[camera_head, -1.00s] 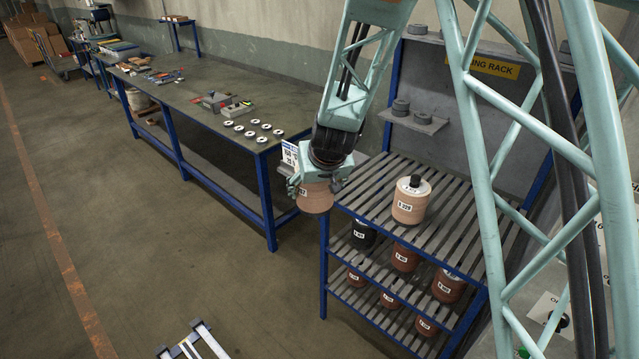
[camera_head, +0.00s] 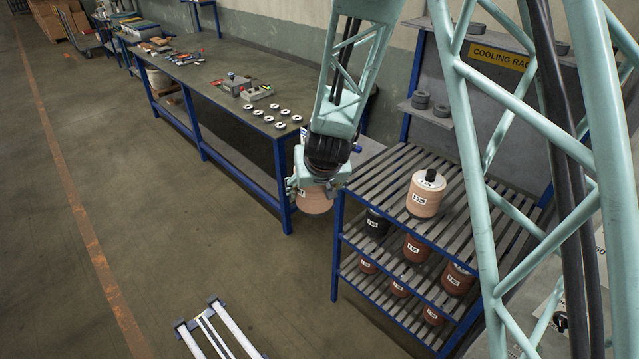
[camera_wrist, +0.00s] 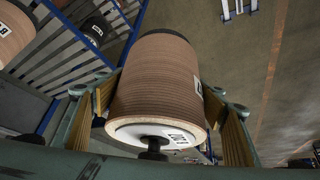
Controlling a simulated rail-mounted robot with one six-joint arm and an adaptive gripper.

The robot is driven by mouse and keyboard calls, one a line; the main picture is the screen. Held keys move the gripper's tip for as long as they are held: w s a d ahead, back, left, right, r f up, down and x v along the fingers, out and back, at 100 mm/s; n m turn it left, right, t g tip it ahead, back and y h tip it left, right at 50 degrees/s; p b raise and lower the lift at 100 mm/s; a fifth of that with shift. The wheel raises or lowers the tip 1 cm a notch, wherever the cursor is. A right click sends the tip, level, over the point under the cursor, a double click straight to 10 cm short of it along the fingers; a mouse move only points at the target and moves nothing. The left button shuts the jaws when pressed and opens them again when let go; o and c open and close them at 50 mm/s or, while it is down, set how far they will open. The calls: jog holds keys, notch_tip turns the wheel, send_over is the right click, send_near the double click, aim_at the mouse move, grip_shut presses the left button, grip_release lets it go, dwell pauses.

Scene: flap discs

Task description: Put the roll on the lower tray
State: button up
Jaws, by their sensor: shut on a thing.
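My gripper (camera_head: 312,183) is shut on a light brown roll (camera_head: 313,201), held in the air just left of the cooling rack, in front of the workbench's near end. In the wrist view the roll (camera_wrist: 157,90) fills the middle between the two jaws, with its white end cap and dark spindle towards the camera. The cooling rack has slatted shelves: a top one (camera_head: 383,180), a middle one (camera_head: 353,236) and a bottom one (camera_head: 352,272). I cannot tell which of these is the lower tray.
A similar pale roll (camera_head: 425,194) stands on the top shelf. A black roll (camera_head: 377,222) and brown rolls (camera_head: 417,248) stand on the middle shelf, and several smaller ones on the bottom. The workbench (camera_head: 215,75) carries discs and tools. A white-and-blue frame (camera_head: 215,330) lies on the open floor.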

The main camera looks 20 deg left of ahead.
aim_at(307, 193)
jog(key=shift+s+a+r+p, duration=0.1)
jog(key=shift+s+a+p, duration=0.25)
jog(key=shift+s, duration=0.3)
jog(key=shift+s+a+r+p, duration=0.1)
jog(key=shift+s+a+p, duration=0.1)
jog(key=shift+s+a, duration=0.35)
jog(key=shift+s+d, duration=0.1)
jog(key=shift+d, duration=0.05)
jog(key=shift+s+d, duration=0.1)
jog(key=shift+d, duration=0.05)
